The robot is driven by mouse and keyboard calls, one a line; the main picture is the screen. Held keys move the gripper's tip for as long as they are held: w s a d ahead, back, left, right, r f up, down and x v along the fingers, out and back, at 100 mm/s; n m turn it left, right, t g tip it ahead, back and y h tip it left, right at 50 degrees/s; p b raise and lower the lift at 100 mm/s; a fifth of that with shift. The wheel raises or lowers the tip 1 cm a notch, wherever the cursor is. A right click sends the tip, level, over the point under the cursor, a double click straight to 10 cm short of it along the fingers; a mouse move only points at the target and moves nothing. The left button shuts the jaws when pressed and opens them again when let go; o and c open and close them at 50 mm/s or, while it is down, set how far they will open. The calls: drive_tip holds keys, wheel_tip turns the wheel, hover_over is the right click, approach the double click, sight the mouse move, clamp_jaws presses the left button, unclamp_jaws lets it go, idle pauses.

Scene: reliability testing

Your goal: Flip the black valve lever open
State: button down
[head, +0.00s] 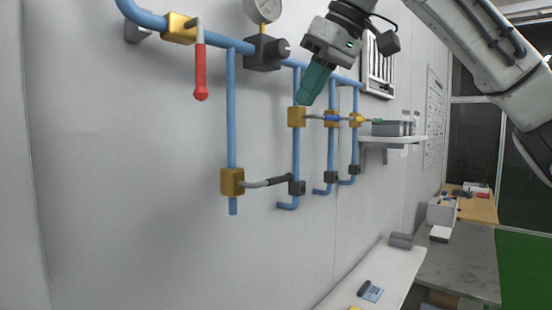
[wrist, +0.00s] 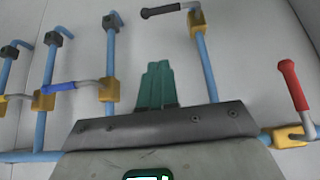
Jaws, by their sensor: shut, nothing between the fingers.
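The black valve lever (head: 280,181) has a grey shank and black grip. It sticks out sideways, to the right, from a yellow valve body (head: 232,181) low on a vertical blue pipe. In the wrist view the black lever (wrist: 162,11) is at the top, pointing left from its valve (wrist: 196,18). My gripper (head: 310,95) has teal fingers, which are together with nothing between them. In the head view it is above and to the right of the black lever, near the upper part of another pipe. The fingers (wrist: 158,68) also show in the wrist view, apart from the lever.
A blue lever (head: 334,118) sticks out from a neighbouring valve (head: 297,117) near my gripper. Several blue pipes run along the wall. A wall shelf (head: 400,138) is at the right.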

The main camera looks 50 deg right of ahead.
drive_tip(key=b, duration=0.6)
hover_over(285, 177)
wheel_tip(285, 177, down, 10)
drive_tip(key=shift+f, duration=0.2)
drive_tip(key=shift+s+f+b, duration=0.2)
drive_tip(key=shift+f+b, duration=0.55)
drive_tip(key=shift+f, duration=0.15)
